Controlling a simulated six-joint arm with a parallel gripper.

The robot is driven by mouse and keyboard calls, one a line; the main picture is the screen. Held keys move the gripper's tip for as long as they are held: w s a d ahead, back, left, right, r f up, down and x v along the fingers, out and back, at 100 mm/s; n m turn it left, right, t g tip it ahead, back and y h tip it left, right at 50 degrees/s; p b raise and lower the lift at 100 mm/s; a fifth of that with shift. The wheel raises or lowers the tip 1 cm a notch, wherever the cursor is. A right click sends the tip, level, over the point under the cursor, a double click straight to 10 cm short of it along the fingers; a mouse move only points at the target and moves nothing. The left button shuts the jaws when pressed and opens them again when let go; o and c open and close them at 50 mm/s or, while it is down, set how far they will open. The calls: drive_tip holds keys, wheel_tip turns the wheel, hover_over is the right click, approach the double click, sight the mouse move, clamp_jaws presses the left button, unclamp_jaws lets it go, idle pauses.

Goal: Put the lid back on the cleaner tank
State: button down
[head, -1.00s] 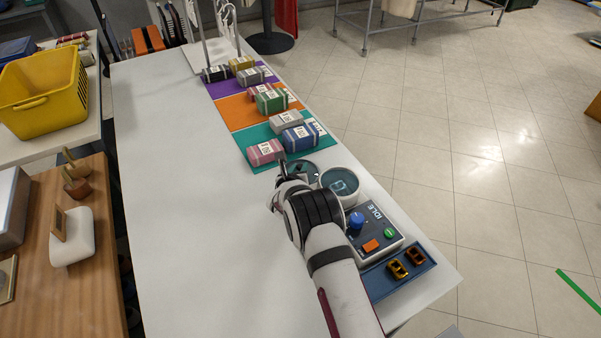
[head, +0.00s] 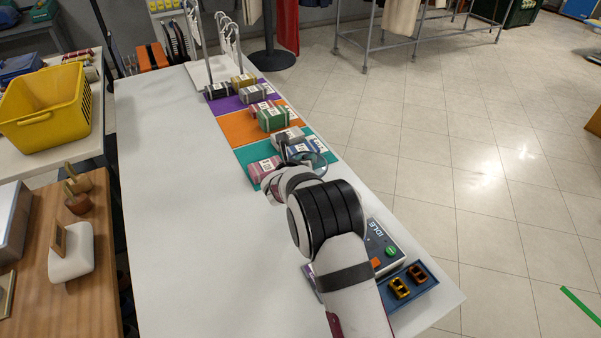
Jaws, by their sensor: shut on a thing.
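My gripper (head: 288,152) is over the near end of the teal mat, by the blue bundle. It is shut on the lid (head: 322,160), a round grey-green disc that shows partly beyond my wrist, above the table. My fingertips are small here, and the exact grip on the lid is hard to see. The cleaner tank is hidden behind my arm in this view.
A control box (head: 386,240) reading IDLE and a blue tray (head: 425,288) with two small parts lie to the right of my arm. Wrapped bundles, such as the pink one (head: 264,168), sit on coloured mats. The white table (head: 185,200) is clear on the left.

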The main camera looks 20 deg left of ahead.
drive_tip(key=s+d+r+m+g+h, duration=0.1)
drive_tip(key=s+d+r+m+h, duration=0.15)
drive_tip(key=d, duration=0.25)
drive_tip(key=s+d+r+m+g+h, duration=0.1)
drive_tip(key=s+d+m+h, duration=0.3)
drive_tip(key=d, duration=0.2)
drive_tip(key=shift+w+a+f, duration=0.15)
drive_tip(key=shift+f, duration=1.3)
drive_tip(key=shift+w+a+f, duration=0.1)
drive_tip(key=shift+a+f, duration=0.05)
drive_tip(key=shift+f, duration=1.25)
drive_tip(key=shift+f, duration=0.2)
drive_tip(key=shift+c, duration=0.7)
unclamp_jaws()
